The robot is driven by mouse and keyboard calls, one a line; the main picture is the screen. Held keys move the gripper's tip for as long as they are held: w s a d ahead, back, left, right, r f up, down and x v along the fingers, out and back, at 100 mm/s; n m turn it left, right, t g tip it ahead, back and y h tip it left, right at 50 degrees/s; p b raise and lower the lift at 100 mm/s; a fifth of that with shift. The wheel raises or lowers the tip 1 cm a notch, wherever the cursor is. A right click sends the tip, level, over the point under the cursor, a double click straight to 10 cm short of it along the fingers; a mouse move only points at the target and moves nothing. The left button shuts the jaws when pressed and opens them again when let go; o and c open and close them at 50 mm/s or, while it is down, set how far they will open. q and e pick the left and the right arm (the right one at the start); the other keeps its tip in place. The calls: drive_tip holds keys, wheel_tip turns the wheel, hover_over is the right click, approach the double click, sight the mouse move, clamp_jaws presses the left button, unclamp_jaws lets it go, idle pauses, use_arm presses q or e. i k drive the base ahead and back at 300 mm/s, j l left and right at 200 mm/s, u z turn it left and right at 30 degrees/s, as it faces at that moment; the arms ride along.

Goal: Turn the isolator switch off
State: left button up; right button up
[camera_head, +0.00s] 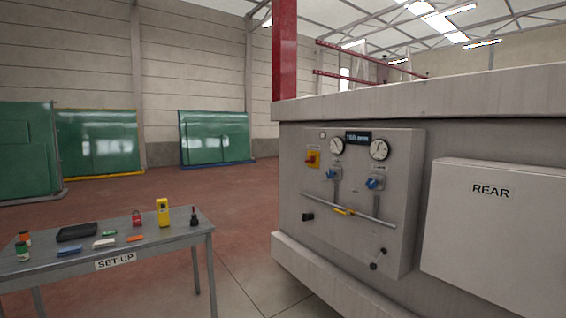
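The isolator switch (312,159) is a small red knob on a yellow plate. It sits at the upper left of the grey control panel (391,236) on the machine's side. The knob's exact position is too small to tell. Neither of my grippers shows in the head view, so I cannot tell their state.
The panel also carries two gauges, two blue valves (374,183), a pipe with a yellow handle (344,211) and a black lever (377,261). A white REAR box (490,270) juts out at right. A SET-UP table (165,246) with tools stands at left. Floor between is clear.

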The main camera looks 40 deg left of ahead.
sight(311, 159)
drive_tip(key=u, duration=1.1)
